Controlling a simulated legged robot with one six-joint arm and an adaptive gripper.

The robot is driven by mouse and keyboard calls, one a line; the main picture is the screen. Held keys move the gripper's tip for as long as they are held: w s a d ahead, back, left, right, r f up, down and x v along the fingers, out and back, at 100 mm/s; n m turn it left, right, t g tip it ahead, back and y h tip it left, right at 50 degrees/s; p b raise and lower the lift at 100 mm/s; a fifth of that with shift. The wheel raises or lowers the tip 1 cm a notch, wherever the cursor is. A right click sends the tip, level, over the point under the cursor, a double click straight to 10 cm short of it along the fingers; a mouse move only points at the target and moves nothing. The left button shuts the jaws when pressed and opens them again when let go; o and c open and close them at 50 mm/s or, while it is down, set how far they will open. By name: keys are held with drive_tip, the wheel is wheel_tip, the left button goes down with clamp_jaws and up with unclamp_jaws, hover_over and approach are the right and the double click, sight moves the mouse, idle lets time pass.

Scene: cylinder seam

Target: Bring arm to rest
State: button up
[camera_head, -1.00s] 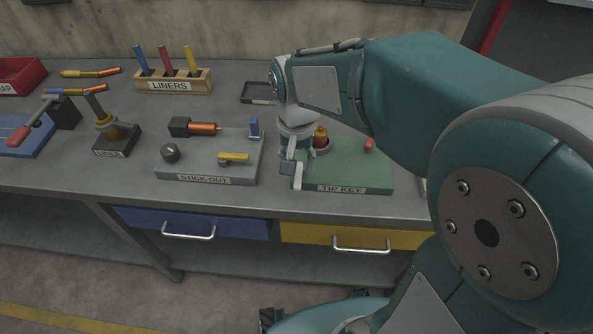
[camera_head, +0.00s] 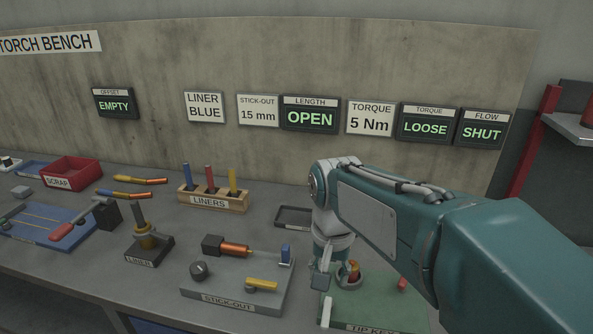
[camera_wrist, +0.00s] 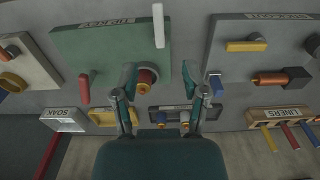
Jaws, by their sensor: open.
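My arm (camera_head: 400,225) reaches in from the right in the head view, with its wrist over the bench's right part. My gripper (camera_head: 323,283) points down near the left edge of the green TIP KEY board (camera_head: 375,308). In the wrist view, my gripper (camera_wrist: 167,82) has its two fingers spread apart with nothing between them. The copper-coloured tip in its round holder (camera_wrist: 147,78) shows beside the left finger. A pale upright bar (camera_wrist: 158,26) stands at the board's edge. Part of the board is hidden behind my arm in the head view.
The grey STICK-OUT board (camera_head: 240,285) lies left of my gripper, with a blue stop (camera_head: 286,253) close by. The LINERS rack (camera_head: 213,200) and a dark tray (camera_head: 292,218) stand behind. Wall panels read OPEN (camera_head: 310,118), LOOSE (camera_head: 425,127) and SHUT (camera_head: 481,132).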

drive_tip(key=s+d+n+t, duration=0.1)
drive_tip(key=s+d+t, duration=0.1)
drive_tip(key=s, duration=0.4)
drive_tip(key=s+d+r+n+t, duration=0.1)
drive_tip(key=s+d+n+t, duration=0.1)
drive_tip(key=s, duration=0.4)
drive_tip(key=d+t, duration=0.1)
drive_tip(key=d, duration=0.1)
drive_tip(key=shift+s+d+t, duration=0.25)
drive_tip(key=shift+d+t, duration=0.05)
